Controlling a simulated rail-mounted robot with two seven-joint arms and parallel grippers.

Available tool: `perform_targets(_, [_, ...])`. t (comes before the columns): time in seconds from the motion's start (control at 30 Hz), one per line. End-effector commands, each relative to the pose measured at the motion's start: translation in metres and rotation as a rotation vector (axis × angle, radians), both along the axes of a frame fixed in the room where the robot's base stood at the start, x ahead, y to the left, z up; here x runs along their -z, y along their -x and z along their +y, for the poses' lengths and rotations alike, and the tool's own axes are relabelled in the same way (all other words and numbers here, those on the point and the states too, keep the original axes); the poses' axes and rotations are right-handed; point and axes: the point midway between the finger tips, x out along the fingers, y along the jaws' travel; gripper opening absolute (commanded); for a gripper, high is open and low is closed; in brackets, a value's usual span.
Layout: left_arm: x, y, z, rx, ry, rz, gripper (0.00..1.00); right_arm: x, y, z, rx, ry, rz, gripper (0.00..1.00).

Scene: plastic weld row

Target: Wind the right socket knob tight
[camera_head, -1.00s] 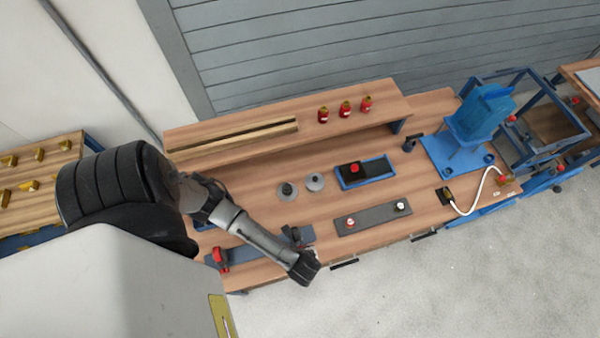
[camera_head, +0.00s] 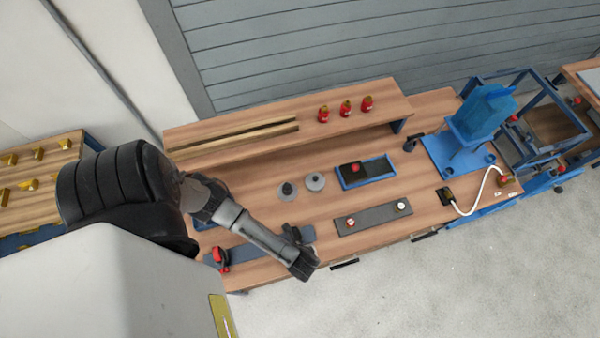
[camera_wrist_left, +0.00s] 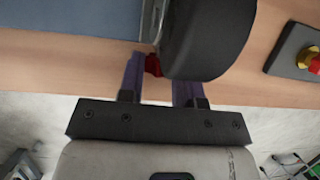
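My left gripper (camera_head: 302,265) hangs at the right end of a dark strip (camera_head: 262,249) along the bench's front edge. A red-and-black knob (camera_head: 221,256) stands at the strip's left end. A dark part (camera_head: 292,233) shows at its right end beside my gripper. In the left wrist view, a small red piece (camera_wrist_left: 153,65) shows between the purple fingers of the left gripper (camera_wrist_left: 158,72). It lies close to the left finger. A large black round part (camera_wrist_left: 212,38) covers the right fingertip, so I cannot tell whether the fingers grip the red piece. My right gripper is out of view.
A grey plate (camera_head: 374,219) with a red knob (camera_head: 351,221) and a pale knob (camera_head: 403,206) lies to the right. Two grey discs (camera_head: 315,182) and a blue tray (camera_head: 340,179) are behind. Several red bottles (camera_head: 345,108) stand on the raised shelf.

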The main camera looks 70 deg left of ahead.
Motion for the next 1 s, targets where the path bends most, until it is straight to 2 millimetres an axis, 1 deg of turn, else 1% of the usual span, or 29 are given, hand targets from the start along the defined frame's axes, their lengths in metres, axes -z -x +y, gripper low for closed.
perform_targets(0.03, [0.0,0.0,0.0,0.0,0.0,0.0,0.27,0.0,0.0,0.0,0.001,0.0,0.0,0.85])
perform_targets(0.2, [0.0,0.0,0.0,0.0,0.0,0.0,0.11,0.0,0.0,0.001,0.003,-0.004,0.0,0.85])
perform_targets(0.27, [0.0,0.0,0.0,0.0,0.0,0.0,0.07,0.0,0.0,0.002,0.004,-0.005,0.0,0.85])
perform_targets(0.37, [-0.002,-0.001,0.0,0.0,-0.002,0.013,0.07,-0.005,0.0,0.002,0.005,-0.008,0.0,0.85])
perform_targets(0.43, [-0.005,-0.002,-0.001,-0.002,-0.007,0.048,0.06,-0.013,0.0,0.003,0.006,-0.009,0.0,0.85])
perform_targets(0.53, [-0.007,-0.003,-0.001,-0.004,-0.017,0.134,0.07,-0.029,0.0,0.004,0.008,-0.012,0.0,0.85])
perform_targets(0.67, [-0.004,-0.005,-0.001,-0.003,-0.029,0.262,0.07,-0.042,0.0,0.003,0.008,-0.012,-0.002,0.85])
perform_targets(0.83, [0.0,-0.007,-0.001,-0.003,-0.044,0.408,0.07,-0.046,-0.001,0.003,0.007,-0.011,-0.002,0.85])
perform_targets(1.0, [0.001,-0.007,-0.001,-0.002,-0.051,0.483,0.07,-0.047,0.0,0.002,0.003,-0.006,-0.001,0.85])
